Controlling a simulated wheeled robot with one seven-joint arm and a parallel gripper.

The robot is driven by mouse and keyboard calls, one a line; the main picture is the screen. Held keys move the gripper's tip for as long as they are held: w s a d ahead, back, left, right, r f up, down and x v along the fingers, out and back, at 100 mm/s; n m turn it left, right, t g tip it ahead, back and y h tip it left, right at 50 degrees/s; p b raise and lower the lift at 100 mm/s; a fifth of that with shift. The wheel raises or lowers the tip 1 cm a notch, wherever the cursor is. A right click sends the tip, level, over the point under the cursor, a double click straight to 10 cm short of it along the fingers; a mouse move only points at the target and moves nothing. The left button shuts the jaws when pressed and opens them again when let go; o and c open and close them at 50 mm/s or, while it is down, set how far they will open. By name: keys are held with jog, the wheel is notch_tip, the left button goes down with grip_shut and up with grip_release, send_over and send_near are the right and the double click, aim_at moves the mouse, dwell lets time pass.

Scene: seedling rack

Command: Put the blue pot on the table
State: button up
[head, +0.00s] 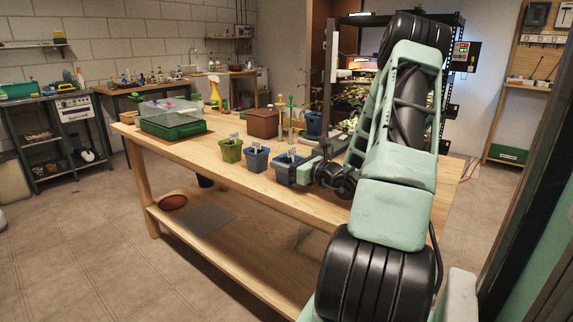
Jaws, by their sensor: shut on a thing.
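A blue pot (284,171) with a white label is at the front edge of the wooden table (205,153), in the head view. My gripper (297,172) is at the pot's right side and shut on it. The gripper partly covers the pot. Whether the pot's base touches the tabletop is hard to tell. A second blue pot (257,162) with a label stands just to the left, and a green pot (230,151) stands left of that.
A green tray with a clear lid (172,118) stands at the table's left end. Bare tabletop shows left of the green pot.

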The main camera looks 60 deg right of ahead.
jog(key=o, duration=1.1)
jog(key=shift+c, duration=0.2)
jog(key=shift+s+r, duration=0.1)
jog(key=shift+r, duration=0.05)
jog(key=s, duration=0.4)
jog(key=s+a, duration=0.1)
jog(key=s, duration=0.6)
jog(key=shift+s+a, duration=0.2)
jog(key=shift+s, duration=0.15)
